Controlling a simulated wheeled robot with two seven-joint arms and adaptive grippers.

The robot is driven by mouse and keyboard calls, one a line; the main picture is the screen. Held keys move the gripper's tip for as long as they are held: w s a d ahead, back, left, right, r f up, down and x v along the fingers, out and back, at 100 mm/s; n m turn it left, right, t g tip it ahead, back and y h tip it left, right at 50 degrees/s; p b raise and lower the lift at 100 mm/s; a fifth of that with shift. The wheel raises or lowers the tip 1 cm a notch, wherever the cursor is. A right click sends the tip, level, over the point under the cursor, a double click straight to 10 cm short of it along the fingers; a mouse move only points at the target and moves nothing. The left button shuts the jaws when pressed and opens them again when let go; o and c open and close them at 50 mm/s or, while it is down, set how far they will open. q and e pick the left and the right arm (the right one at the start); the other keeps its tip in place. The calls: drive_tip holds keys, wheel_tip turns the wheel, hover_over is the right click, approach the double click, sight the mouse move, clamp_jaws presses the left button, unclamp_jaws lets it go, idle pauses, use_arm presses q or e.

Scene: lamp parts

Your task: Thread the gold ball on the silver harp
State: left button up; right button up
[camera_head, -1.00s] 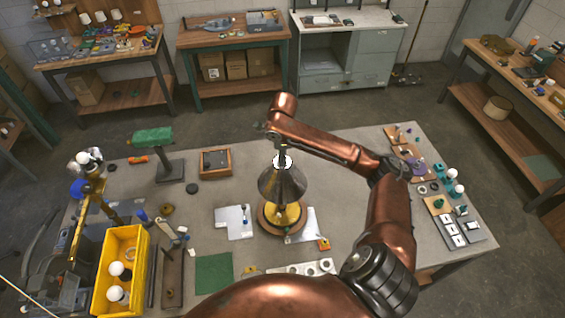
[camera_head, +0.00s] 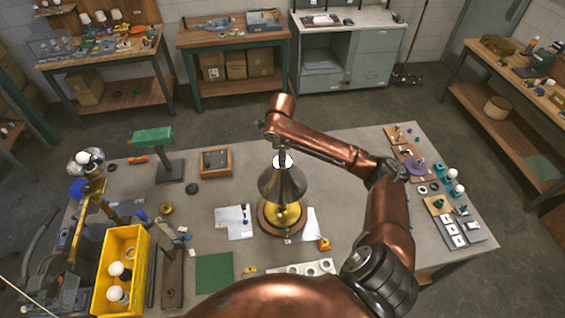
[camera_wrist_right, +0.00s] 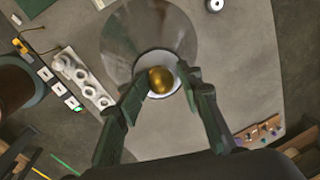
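The lamp stands mid-table with a dark cone shade (camera_head: 283,187) on a yellow base (camera_head: 284,214). A white round part (camera_head: 283,161) shows at the shade's top. My right gripper (camera_head: 281,150) points down just above it. In the right wrist view, the gold ball (camera_wrist_right: 160,80) appears between the tips of my right gripper (camera_wrist_right: 162,82), in front of the white ring and shade (camera_wrist_right: 150,35). I cannot tell whether the fingers touch the ball. The silver harp is mostly hidden by the shade and gripper. My left gripper is not in view.
A yellow bin (camera_head: 122,270) with white bulbs stands at the table's left. A green-topped stand (camera_head: 153,136) and a wooden tray (camera_head: 215,162) are behind. Small parts (camera_head: 440,195) line the right side. A green mat (camera_head: 214,273) lies in front.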

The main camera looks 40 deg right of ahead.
drive_tip(key=n, duration=0.5)
drive_tip(key=shift+d+n+y, duration=0.1)
drive_tip(key=shift+n+y, duration=0.2)
drive_tip(key=shift+n, duration=0.1)
drive_tip(key=n+y, duration=0.1)
drive_tip(key=n, duration=0.5)
drive_tip(key=shift+d, duration=0.1)
drive_tip(key=n, duration=0.4)
drive_tip(key=shift+r, duration=0.1)
drive_tip(key=n, duration=0.4)
drive_tip(key=shift+n+y, duration=0.4)
drive_tip(key=shift+c, duration=0.6)
clamp_jaws()
